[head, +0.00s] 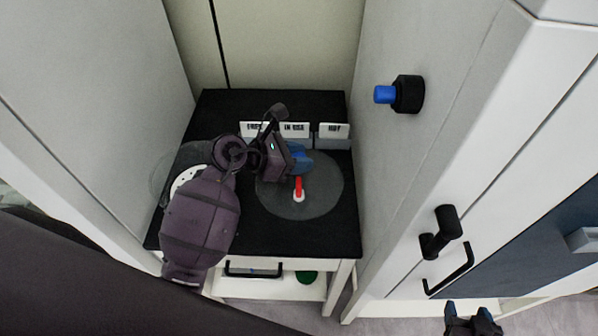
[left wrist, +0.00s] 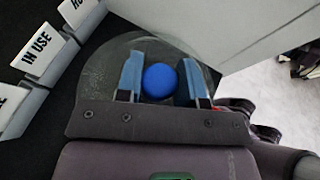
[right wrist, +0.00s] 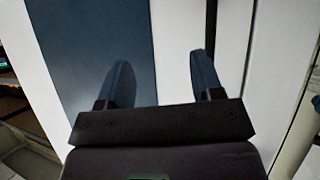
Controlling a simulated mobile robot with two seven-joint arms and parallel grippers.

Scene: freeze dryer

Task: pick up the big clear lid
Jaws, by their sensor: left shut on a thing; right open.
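The big clear lid (head: 325,195) shows as a round transparent disc over the black tabletop at the right. My left gripper (head: 302,160) is above its far part, its blue fingers shut on a round blue knob (left wrist: 160,81). In the left wrist view the clear lid (left wrist: 110,68) spreads out behind the knob and fingers. I cannot tell whether the lid rests on the table or is raised. My right gripper (head: 472,314) is open and empty, low at the right; its fingers also show in the right wrist view (right wrist: 160,80).
A red stick with a white base (head: 298,190) shows within the lid's outline. Signs (head: 294,131), including "IN USE", stand behind it. Another clear disc (head: 163,172) is partly hidden by my left arm. A tall cabinet with a blue-and-black knob (head: 407,94) stands close on the right.

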